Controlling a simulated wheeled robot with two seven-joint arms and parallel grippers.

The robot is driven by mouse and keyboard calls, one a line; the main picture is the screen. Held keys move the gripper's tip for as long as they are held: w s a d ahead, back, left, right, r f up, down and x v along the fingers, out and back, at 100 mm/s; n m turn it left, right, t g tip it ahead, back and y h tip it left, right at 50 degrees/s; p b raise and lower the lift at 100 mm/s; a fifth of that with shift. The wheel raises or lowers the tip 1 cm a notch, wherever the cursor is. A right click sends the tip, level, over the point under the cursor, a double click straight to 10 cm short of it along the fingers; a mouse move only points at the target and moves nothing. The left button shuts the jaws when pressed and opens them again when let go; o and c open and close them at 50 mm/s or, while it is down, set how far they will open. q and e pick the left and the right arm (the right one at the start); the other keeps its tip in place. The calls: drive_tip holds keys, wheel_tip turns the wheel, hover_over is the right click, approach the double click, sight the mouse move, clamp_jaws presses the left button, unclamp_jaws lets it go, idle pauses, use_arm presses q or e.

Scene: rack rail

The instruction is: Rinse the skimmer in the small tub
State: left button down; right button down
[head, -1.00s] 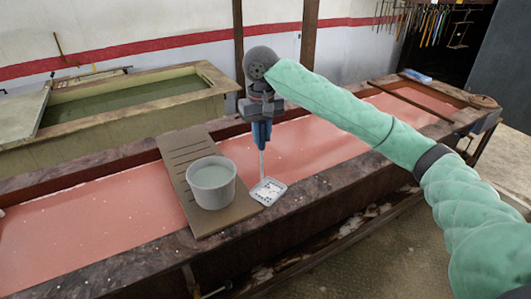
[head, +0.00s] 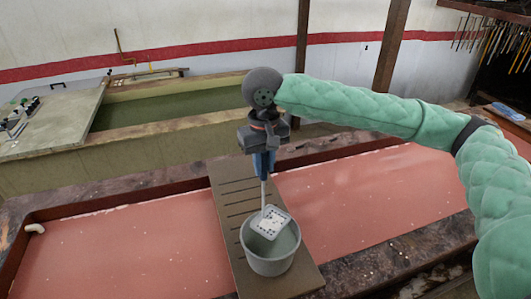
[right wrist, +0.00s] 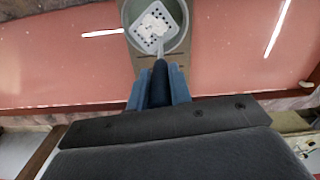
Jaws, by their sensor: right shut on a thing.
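The skimmer (head: 270,223) has a pale square perforated head with whitish bits on it and a thin shaft. My right gripper (head: 264,168) is shut on its handle and holds it upright, head down. The small tub (head: 270,262) is a grey round bucket with clear greyish liquid. The skimmer head is over the tub's mouth, near its back rim; I cannot tell whether it touches the liquid. In the right wrist view the skimmer head (right wrist: 152,28) shows within the rim of the tub (right wrist: 130,14). My left gripper is not in view.
The tub stands on a slotted brown board (head: 230,198) laid across a long trough of pink liquid (head: 130,250). A second trough with green liquid (head: 170,105) is behind, with a pale lid or table (head: 50,125) at left. Tools hang on a rack at the far right.

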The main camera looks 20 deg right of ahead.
drive_tip(key=shift+s+a+r, duration=0.1)
wheel_tip(320, 180, down, 2)
drive_tip(key=shift+s+f+b, duration=0.1)
drive_tip(key=shift+f+b, duration=0.15)
drive_tip(key=shift+b, duration=0.65)
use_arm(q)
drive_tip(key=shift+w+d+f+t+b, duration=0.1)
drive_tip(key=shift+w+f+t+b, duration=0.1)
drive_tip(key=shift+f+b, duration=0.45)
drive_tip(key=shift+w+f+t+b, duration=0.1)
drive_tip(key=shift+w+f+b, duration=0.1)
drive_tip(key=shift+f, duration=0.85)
use_arm(e)
wheel_tip(320, 180, down, 8)
drive_tip(key=shift+s+f, duration=0.15)
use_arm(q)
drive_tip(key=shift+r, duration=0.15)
